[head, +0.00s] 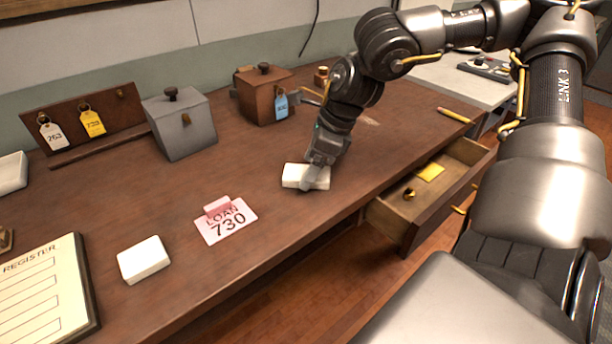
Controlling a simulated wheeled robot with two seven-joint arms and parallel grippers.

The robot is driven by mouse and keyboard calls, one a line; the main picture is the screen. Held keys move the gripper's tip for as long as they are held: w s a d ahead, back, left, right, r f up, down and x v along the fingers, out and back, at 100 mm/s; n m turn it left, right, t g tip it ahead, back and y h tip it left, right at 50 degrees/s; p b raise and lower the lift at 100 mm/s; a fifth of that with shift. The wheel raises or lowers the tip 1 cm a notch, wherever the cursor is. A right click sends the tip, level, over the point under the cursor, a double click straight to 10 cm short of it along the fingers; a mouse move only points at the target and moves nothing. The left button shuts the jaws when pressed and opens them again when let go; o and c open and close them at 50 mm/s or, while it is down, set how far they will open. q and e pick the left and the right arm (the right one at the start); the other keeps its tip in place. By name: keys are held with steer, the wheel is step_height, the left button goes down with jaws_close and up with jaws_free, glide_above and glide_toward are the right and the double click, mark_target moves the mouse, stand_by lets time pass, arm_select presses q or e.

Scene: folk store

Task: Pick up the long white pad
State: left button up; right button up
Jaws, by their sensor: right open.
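A white block-like pad (293,176), longer than it is wide, lies on the brown desk (180,205) near its front edge. My right gripper (312,180) points down at the right part of this pad, with its fingertips at or around it. The jaws are open, and they hide part of the pad. I cannot tell if they touch it. A second, squarer white pad (144,259) lies at the front left of the desk. My left gripper is out of view.
A pink LOAN 730 card (227,222) lies between the two pads. A grey box (182,125), a brown box (264,95) and a key rack (85,118) stand behind. An open drawer (400,213) juts from the desk front. A register (42,298) lies at lower left.

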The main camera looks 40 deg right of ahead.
steer(key=shift+x, duration=0.8)
steer(key=shift+f+b, duration=0.1)
steer(key=shift+b, duration=0.2)
steer(key=shift+c, duration=0.5)
steer(key=c, duration=1)
